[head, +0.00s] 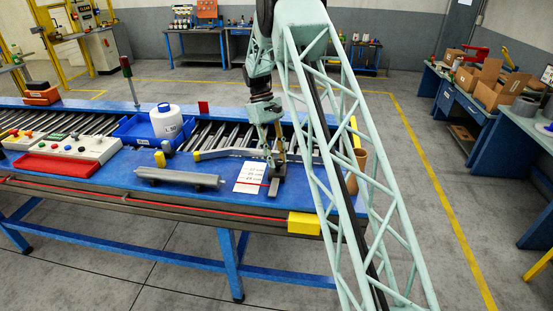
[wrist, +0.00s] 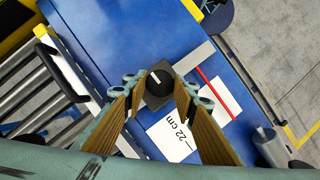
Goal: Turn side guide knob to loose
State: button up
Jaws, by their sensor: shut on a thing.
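The side guide knob (wrist: 160,88) is round and black with a white pointer line and sits on a dark square block in the wrist view. Its pointer slants toward the upper left. My gripper (wrist: 158,84) has a fingertip on each side of the knob and is shut on it. In the head view my gripper (head: 275,168) points down at the dark block (head: 276,186) on the blue table, and its fingers hide the knob. A white scale sheet (head: 249,177) with centimetre marks lies beside it; "22 cm" reads on the sheet in the wrist view (wrist: 168,138).
A grey bent guide rail (head: 225,153) runs behind the knob, along the rollers. A grey cylinder (head: 178,177) lies at the left.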

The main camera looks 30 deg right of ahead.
dwell(0.4)
jog(key=o, duration=0.9)
jog(key=shift+c, duration=0.2)
jog(key=shift+r, duration=0.1)
jog(key=v, duration=1.1)
jog(key=shift+w+r, duration=0.2)
jog(key=shift+r, duration=0.15)
